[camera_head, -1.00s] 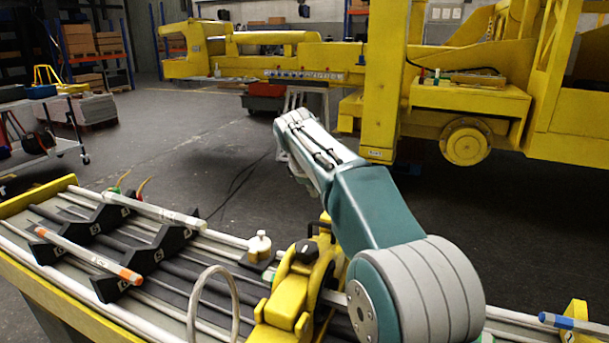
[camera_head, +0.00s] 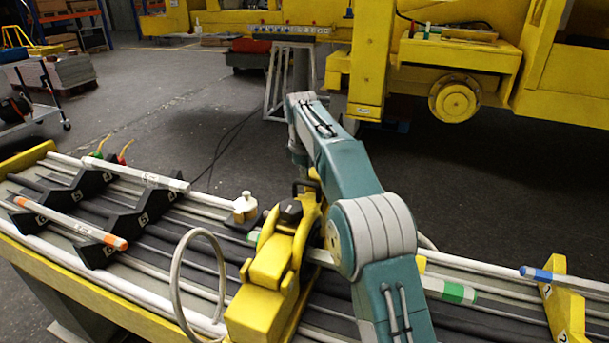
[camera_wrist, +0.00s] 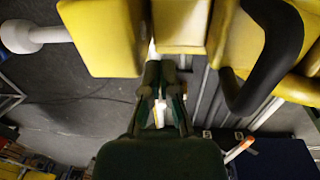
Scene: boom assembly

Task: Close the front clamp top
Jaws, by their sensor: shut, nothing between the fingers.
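A yellow clamp (camera_head: 270,262) stands on the long tray in the head view, with a black knob and a black handle at its far end. I cannot tell how far its top is open. In the wrist view, yellow clamp parts (camera_wrist: 105,35) fill the top, and a curved black handle (camera_wrist: 272,60) is at the right. My gripper (camera_wrist: 162,68) is shut and empty, its fingertips just below a yellow block in the picture. Whether they touch it I cannot tell. In the head view the gripper is hidden behind my arm and the clamp.
The tray carries long rods in black numbered holders (camera_head: 135,200), a pale hoop (camera_head: 180,290) left of the clamp and a yellow holder (camera_head: 565,310) at the right. A large yellow machine (camera_head: 450,60) stands behind.

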